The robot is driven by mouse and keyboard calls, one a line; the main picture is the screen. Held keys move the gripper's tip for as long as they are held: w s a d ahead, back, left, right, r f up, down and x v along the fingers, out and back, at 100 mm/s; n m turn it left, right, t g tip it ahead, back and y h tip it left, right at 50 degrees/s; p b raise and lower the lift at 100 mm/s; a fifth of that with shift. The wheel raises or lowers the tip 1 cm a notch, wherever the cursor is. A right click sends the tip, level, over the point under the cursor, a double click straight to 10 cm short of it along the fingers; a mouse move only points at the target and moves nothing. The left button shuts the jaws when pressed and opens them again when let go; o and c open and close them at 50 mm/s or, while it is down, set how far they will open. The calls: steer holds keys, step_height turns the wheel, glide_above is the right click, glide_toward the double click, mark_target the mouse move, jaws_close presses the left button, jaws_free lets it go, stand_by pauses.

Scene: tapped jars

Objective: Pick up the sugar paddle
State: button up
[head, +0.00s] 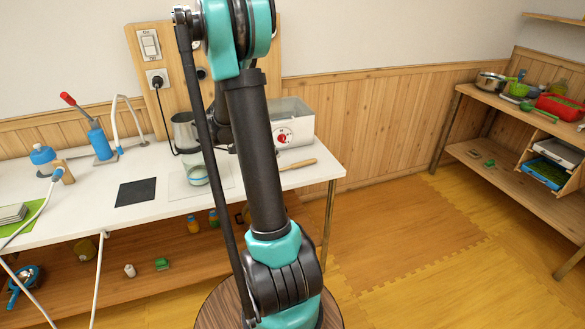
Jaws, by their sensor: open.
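A flat, light wooden stick (298,164), which looks like the sugar paddle, lies at the right end of the white table, in front of a white box with a red dial. Its left end is hidden behind my arm. My gripper (222,135) seems to be the dark part behind my upper arm link, above the table near the glass jar. It is mostly hidden and its fingertips are not clear. It appears apart from the stick, to its left. I see nothing held in it.
The white box (290,125) stands behind the stick. A glass jar (195,172) stands left of my arm. A dark square mat (136,192) and a blue pump (100,142) are further left. The table's right edge (340,172) is close to the stick. Shelves (480,100) stand at right.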

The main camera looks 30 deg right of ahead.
glide_toward(296, 163)
steer(key=x, duration=0.3)
steer(key=shift+w+f, duration=0.1)
steer(key=shift+f, duration=0.2)
steer(key=shift+s+x, duration=0.15)
steer(key=shift+x, duration=1.15)
steer(key=shift+s+x, duration=0.15)
steer(key=shift+x, duration=1.2)
steer(key=shift+d+r, duration=0.1)
steer(key=shift+r, duration=0.05)
steer(key=shift+c, duration=0.4)
jaws_close()
